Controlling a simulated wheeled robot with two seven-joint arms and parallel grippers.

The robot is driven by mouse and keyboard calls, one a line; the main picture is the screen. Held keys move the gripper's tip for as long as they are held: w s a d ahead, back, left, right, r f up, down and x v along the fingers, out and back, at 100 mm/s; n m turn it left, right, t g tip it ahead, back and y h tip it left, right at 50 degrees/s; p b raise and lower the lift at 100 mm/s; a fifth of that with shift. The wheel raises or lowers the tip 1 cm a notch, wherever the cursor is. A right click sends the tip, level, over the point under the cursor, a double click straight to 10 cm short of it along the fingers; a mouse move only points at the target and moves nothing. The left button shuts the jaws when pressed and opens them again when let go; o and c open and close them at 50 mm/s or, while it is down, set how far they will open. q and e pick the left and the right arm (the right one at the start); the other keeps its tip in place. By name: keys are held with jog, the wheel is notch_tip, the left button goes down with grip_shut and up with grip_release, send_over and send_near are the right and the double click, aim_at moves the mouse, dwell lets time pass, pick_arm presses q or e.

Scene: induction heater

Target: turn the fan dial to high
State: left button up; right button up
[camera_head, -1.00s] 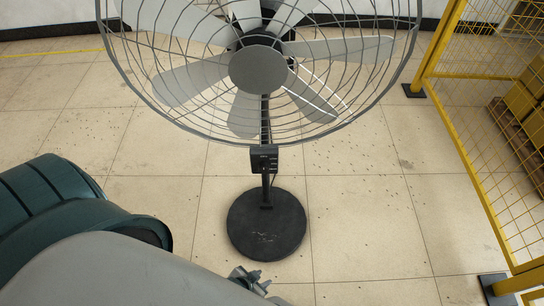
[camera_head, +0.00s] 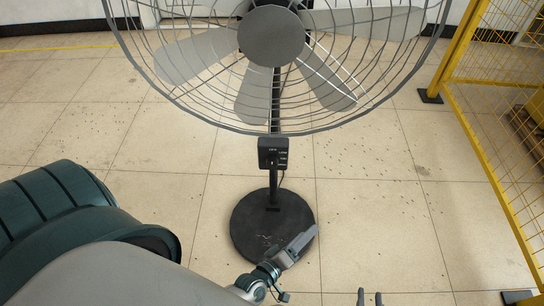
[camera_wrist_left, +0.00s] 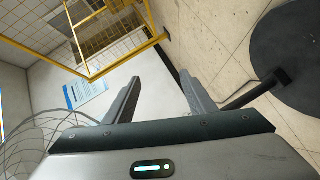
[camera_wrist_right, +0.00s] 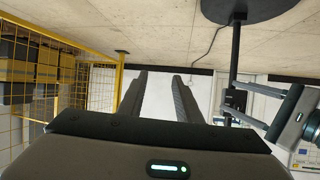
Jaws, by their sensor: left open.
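The standing fan has a black control box (camera_head: 272,153) on its pole, below the wire cage (camera_head: 240,118). Small pale markings show on the box; the dial is too small to make out. My left gripper (camera_head: 299,243) is in front of the round black base (camera_head: 262,205), lower in the picture than the box and apart from it. Its fingers stand apart and empty in the left wrist view (camera_wrist_left: 160,88). My right gripper (camera_head: 370,298) shows at the bottom edge, its two fingers apart. In the right wrist view, nothing is between them (camera_wrist_right: 160,90).
A yellow mesh fence (camera_head: 480,110) stands on the right. The tiled floor (camera_head: 370,200) around the fan is clear. In the right wrist view the fan's pole (camera_wrist_right: 235,50) and my left gripper are to the right of the right fingers.

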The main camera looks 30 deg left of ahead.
aim_at(272, 165)
pick_arm(q)
jog(key=a+r+n+y+b, duration=0.2)
jog(key=a+n+y+b, duration=0.3)
jog(key=n, duration=0.8)
jog(key=a+r+n+y+b, duration=0.2)
jog(key=a+n+y+b, duration=0.4)
jog(key=n, duration=0.8)
jog(key=shift+s+a+y, duration=0.45)
jog(key=shift+a+y, duration=0.05)
jog(key=shift+a, duration=0.2)
pick_arm(e)
jog(key=s+a+r+t+y, duration=0.1)
jog(key=r+t, duration=0.3)
jog(key=r, duration=0.8)
jog(key=s+a+r+t+y, duration=0.2)
jog(key=r+t, duration=0.2)
jog(key=r, duration=0.8)
jog(key=shift+y, duration=0.3)
pick_arm(q)
jog(key=shift+w+r, duration=0.1)
jog(key=shift+r, duration=0.05)
pick_arm(e)
jog(key=shift+r, duration=0.1)
